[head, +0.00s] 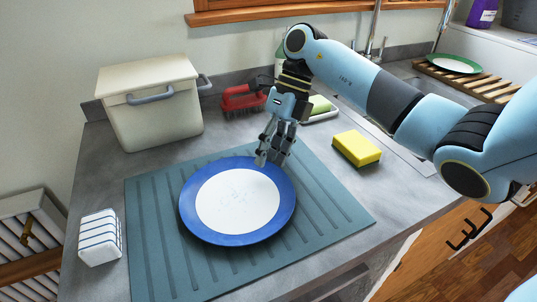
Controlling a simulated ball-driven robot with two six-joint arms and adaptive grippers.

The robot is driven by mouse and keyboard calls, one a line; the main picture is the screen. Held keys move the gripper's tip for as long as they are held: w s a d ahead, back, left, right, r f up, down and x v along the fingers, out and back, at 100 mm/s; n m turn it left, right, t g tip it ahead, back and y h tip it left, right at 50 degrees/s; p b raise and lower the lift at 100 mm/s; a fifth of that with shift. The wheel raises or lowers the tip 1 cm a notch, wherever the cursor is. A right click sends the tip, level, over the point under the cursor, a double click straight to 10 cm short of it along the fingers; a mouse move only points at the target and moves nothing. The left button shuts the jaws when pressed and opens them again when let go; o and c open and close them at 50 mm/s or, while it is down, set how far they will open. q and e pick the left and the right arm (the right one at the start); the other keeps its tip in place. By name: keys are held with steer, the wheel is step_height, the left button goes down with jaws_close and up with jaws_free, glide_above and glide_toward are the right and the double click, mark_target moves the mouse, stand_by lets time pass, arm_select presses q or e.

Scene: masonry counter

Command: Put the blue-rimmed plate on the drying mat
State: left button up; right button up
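The blue-rimmed plate (238,238) has a white centre with faint bluish marks. It is over the blue-green ribbed drying mat (335,215) and appears to lie flat on it, right way up. My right gripper (271,160) reaches down to the plate's back right rim, with its fingertips at the rim. The fingers overlap in this view, so I cannot tell whether they are closed on the rim or just beside it. My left gripper is not in view.
A cream bin (150,110) stands behind the mat, beside a red brush (242,99). A yellow sponge (357,148) lies right of the mat, and a white blue-striped block (100,238) lies left. A green-rimmed plate (453,64) rests on a wooden rack (478,86) at back right.

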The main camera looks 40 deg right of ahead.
steer(key=v, duration=1.1)
steer(key=shift+r, duration=0.2)
